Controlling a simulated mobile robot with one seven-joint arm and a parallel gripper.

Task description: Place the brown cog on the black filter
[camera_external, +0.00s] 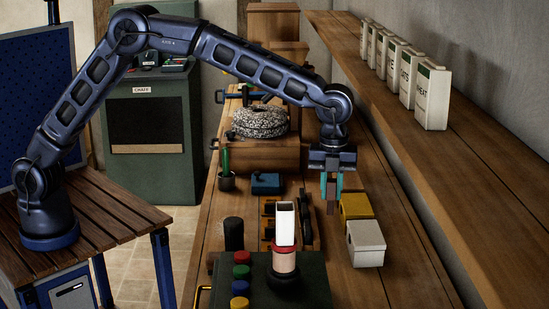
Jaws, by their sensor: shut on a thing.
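My gripper (332,188), with teal fingers, points down over the right part of the wooden bench. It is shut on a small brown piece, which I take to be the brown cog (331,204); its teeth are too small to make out. A dark upright cylinder (234,233), which may be the black filter, stands on the bench to the left of the gripper and nearer the camera. A flat black piece (306,220) lies closer to the gripper, just left of it. I cannot tell for certain which of these is the filter.
A yellow block (355,206) and a white box (366,243) stand right of the gripper. A green machine (318,279) with coloured buttons and a white chute fills the front. A millstone (260,121) stands behind. A shelf with white cartons (432,96) runs along the right.

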